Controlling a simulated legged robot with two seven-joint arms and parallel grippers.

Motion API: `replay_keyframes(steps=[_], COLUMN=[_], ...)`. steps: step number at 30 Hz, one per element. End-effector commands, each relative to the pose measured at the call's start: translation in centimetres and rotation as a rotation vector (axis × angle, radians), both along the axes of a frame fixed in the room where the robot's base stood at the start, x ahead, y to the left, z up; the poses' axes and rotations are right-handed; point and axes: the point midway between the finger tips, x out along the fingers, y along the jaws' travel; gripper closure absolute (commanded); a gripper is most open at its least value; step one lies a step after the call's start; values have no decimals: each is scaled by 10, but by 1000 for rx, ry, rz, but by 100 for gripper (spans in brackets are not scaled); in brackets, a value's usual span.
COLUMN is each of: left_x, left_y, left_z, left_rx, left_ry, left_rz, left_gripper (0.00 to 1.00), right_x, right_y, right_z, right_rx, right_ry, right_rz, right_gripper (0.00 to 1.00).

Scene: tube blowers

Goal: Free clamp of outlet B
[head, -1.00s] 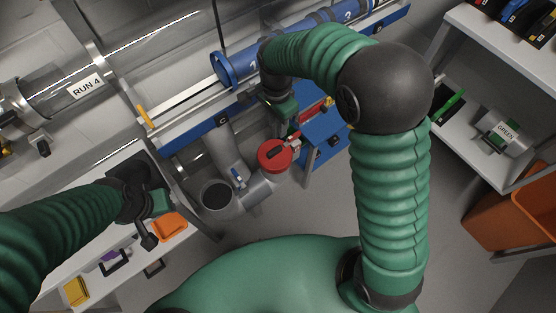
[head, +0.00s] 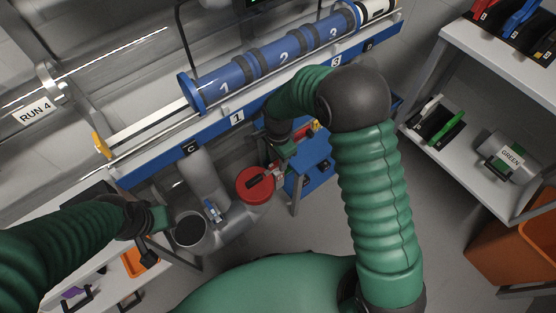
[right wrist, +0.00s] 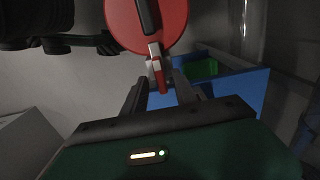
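A red round cap (head: 256,184) sits on the end of a grey pipe outlet, with a dark bar across its face. A small clamp with a silver part and a red lever (right wrist: 161,76) is at its edge in the right wrist view. No letter B is readable on it. My right gripper (right wrist: 160,88) is open, its two dark fingers on either side of the lever's lower end; contact cannot be told. In the head view the right gripper (head: 279,158) is partly hidden beside the cap. My left gripper (head: 148,247) hangs near the open grey pipe; its fingers are unclear.
An open grey pipe (head: 190,230) with a blue-handled clamp (head: 213,210) stands left of the cap, under a label C. A blue numbered tube (head: 270,63) lies on the rail above. A blue bin (head: 308,165) is behind the gripper. Shelves (head: 490,60) stand at right.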

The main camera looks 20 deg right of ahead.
Motion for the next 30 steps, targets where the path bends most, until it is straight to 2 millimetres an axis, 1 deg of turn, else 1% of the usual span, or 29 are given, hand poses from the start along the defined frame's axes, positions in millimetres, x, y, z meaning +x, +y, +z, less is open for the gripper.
replay_keyframes(steps=[4,5,12,23,30], left_x=[0,0,0,0,0], left_y=[0,0,0,0,0], left_z=[1,1,1,1,12], left_rx=[0,0,0,0,0], left_ry=[0,0,0,0,0], left_rz=[0,0,1,0,0], left_gripper=[64,64,64,64,64], right_x=[0,0,0,1,2], right_y=[1,2,1,-1,-2], right_z=[1,1,1,1,4], right_rx=[-1,-1,0,-2,-3], right_ry=[0,0,0,-2,-3], right_rz=[2,2,1,3,60], right_gripper=[66,68,99,100,100])
